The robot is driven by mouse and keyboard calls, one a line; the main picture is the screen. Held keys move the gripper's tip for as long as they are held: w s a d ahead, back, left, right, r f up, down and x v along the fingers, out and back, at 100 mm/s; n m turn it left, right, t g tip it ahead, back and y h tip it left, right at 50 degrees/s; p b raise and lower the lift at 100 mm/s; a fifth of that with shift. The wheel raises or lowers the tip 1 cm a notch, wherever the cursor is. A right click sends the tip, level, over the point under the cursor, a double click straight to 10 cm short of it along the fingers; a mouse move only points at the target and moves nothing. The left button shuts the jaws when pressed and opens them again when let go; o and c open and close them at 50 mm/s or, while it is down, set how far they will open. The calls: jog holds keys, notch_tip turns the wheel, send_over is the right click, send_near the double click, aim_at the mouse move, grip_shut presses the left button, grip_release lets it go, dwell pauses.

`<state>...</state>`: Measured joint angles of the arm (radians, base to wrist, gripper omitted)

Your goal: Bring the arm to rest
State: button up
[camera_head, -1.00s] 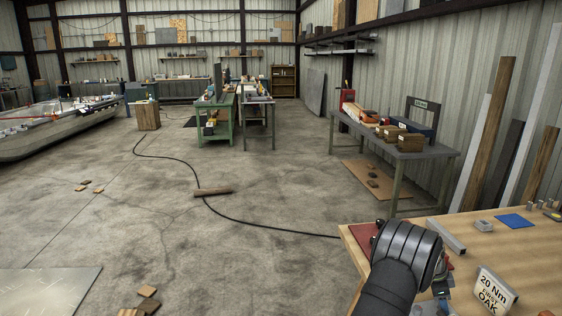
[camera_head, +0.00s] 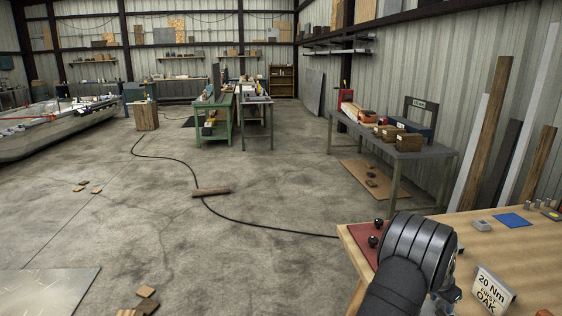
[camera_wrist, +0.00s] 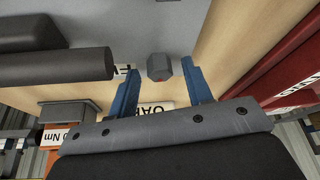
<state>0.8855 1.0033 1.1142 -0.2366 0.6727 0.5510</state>
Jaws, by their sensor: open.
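My gripper (camera_wrist: 160,68) shows in the wrist view as two blue fingers standing apart. A dark grey hexagonal piece (camera_wrist: 159,67) appears in the gap between them, and I cannot tell whether it is touched; neither finger looks closed on it. In the head view my dark arm reaches over the near left part of the wooden bench (camera_head: 530,250). It hides most of the gripper there.
A white sign reading "20 Nm" and "OAK" (camera_head: 492,290) stands close right of my arm. A red mat (camera_head: 366,238) with two black knobs lies at the bench's left corner. A blue square (camera_head: 513,220) and a small grey block (camera_head: 481,225) lie farther back.

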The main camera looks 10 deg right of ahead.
jog(key=shift+s+d+n+t+y, duration=0.1)
jog(key=shift+n+t+y, duration=0.35)
jog(key=shift+n, duration=1.15)
jog(key=shift+s+n+t+y, duration=0.1)
jog(key=shift+n+t+y, duration=0.15)
jog(key=shift+n+t, duration=0.9)
jog(key=shift+n+g, duration=0.4)
jog(key=shift+n, duration=0.15)
jog(key=o, duration=1.2)
jog(key=s+a+r+m+g+y, duration=0.15)
jog(key=s+a+r+m, duration=0.3)
jog(key=s+r, duration=0.6)
jog(key=s+a+r+m+g+y, duration=0.15)
jog(key=s+a+r+m, duration=0.35)
jog(key=s+r, duration=0.5)
jog(key=shift+m+g, duration=0.25)
jog(key=shift+g, duration=0.05)
jog(key=f, duration=0.7)
jog(key=s+d+f, duration=0.1)
jog(key=f, duration=0.3)
notch_tip(320, 180, up, 10)
jog(key=shift+f, duration=0.1)
